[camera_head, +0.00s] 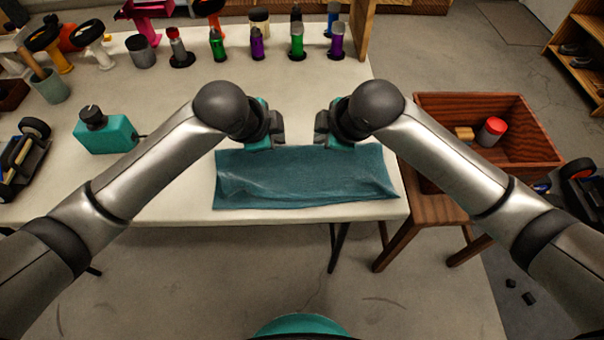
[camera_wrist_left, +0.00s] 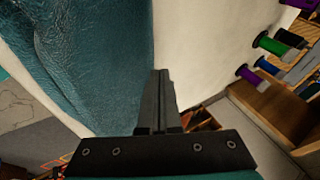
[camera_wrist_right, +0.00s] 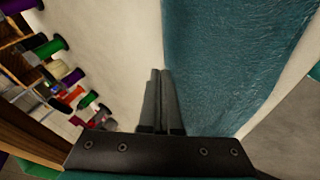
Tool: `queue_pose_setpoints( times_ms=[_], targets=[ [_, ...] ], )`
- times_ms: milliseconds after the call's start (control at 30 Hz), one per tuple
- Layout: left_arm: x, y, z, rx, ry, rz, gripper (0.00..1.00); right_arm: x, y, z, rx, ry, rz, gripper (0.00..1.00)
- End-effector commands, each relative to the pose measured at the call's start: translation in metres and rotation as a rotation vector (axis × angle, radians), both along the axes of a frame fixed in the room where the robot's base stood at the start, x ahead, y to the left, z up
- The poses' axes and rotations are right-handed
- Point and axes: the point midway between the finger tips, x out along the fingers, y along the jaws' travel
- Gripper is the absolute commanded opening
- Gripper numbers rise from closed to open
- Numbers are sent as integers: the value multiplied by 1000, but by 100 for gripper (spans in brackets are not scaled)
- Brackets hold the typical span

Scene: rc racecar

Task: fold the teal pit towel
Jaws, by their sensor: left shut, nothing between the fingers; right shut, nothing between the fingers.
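The teal towel (camera_head: 305,180) lies on the white table near its front right edge, as a wide strip with a long side along the table's front. Its surface has a few creases at the left. Both grippers are at its far long edge. My left gripper (camera_head: 277,133) is shut and empty, and the towel also shows beside its fingers in the left wrist view (camera_wrist_left: 100,60). My right gripper (camera_head: 322,133) is shut and empty, facing the left one across a small gap. In the right wrist view the towel (camera_wrist_right: 215,60) lies to the right of the fingers. Whether the fingertips touch the cloth is unclear.
Several coloured bottles (camera_head: 257,43) stand along the table's (camera_head: 180,205) back. A teal can (camera_head: 105,133) stands at the left. A wooden crate (camera_head: 490,130) with a red-capped jar (camera_head: 491,131) is on a stand to the right. The table between towel and bottles is clear.

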Motion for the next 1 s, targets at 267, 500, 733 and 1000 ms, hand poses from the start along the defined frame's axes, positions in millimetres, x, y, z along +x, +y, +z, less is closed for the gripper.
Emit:
queue_pose_setpoints(
  times_ms=[267,500,733,1000],
  targets=[
    [0,0,0,0,0,1,0,0,0,0,0,-1,0,0],
    [0,0,-17,0,0,1,0,0,0,-17,-1,0,0,0],
    [0,0,-34,0,0,1,0,0,0,-33,-1,0,0,0],
    [1,4,0,2,-3,3,0,1,-4,0,-3,-5,-2,0]
  ],
)
